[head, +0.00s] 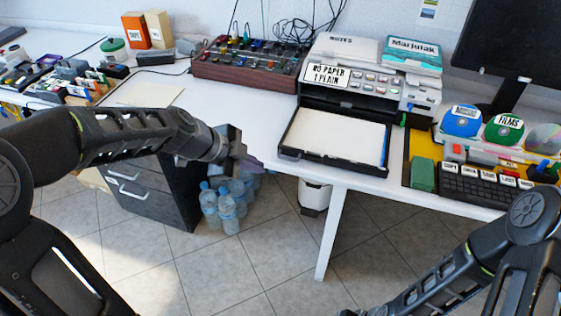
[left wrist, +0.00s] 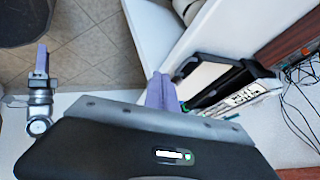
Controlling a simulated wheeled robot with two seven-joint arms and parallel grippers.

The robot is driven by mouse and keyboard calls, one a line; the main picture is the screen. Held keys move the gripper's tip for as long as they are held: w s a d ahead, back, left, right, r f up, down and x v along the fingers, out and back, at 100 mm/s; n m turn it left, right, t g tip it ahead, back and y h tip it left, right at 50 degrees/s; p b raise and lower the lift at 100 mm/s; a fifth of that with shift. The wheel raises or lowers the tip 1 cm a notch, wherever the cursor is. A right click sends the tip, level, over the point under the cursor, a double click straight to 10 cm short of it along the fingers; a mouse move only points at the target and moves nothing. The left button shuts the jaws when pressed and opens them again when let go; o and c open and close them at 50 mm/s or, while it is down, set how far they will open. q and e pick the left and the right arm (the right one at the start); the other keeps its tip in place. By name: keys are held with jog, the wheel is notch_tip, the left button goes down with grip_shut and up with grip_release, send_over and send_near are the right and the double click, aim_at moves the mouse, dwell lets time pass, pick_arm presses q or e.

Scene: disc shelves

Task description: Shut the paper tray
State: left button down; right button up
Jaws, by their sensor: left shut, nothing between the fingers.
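The paper tray (head: 288,152) is a black tray with white paper in it, pulled out toward me from the printer (head: 345,92) on the white desk. It also shows in the left wrist view (left wrist: 217,97), beyond my fingers. My left gripper (head: 250,163) is shut and empty, over the desk's front edge, left of the tray and apart from it. Its purple fingers (left wrist: 162,93) show in the left wrist view. My right arm enters the head view at the lower right, but its fingers are out of that frame. A purple-fingered gripper, my right one (left wrist: 41,60), shows at the left of the left wrist view.
A mixer panel (head: 250,65) stands left of the printer. Right of the tray are a green block (head: 422,174), a black keyboard-like box (head: 480,188) and discs (head: 503,128). Water bottles (head: 226,205) stand on the floor by a dark drawer cabinet (head: 150,190). The desk left of the tray is clear.

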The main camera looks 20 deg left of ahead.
pick_arm(q)
jog(key=w+d+f, duration=0.1)
jog(key=w+f, duration=0.1)
jog(key=w+d+f+p, duration=0.1)
jog(key=w+f, duration=0.1)
jog(key=w, duration=0.1)
jog(key=w+d+f+p, duration=0.1)
jog(key=w+d+f, duration=0.1)
jog(key=shift+w+d+f, duration=0.1)
jog(key=shift+w+f, duration=0.15)
jog(key=shift+f, duration=0.1)
jog(key=shift+w+p, duration=0.4)
jog(key=shift+w, duration=0.2)
jog(key=shift+w, duration=0.1)
